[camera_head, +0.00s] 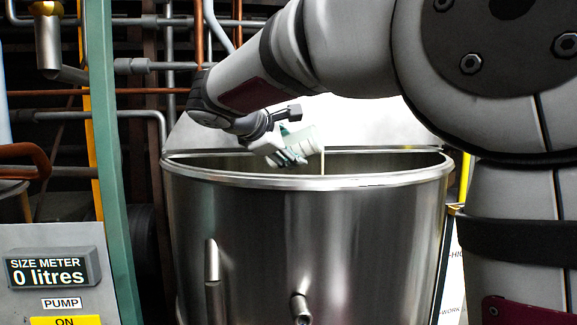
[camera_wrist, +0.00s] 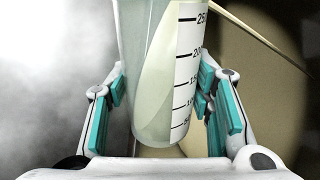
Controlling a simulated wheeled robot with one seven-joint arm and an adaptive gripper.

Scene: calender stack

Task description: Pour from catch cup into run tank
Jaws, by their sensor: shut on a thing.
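The run tank (camera_head: 310,240) is a large round steel vessel with an open top, in the middle of the head view. My gripper (camera_head: 285,152) is over the tank's mouth, near rim height. It is shut on the catch cup (camera_head: 301,139), a clear cup that is strongly tilted. A thin pale stream falls from the cup's lip into the tank. In the wrist view the cup (camera_wrist: 160,75) stands between the teal pads of my gripper (camera_wrist: 163,105). It shows black graduations and pale liquid lying slanted inside. The liquid level in the tank is hidden.
A size meter (camera_head: 52,270) reading 0 litres stands at the left, above a PUMP label and a yellow ON label (camera_head: 66,321). A green post (camera_head: 110,160) and several pipes (camera_head: 150,66) are left of and behind the tank.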

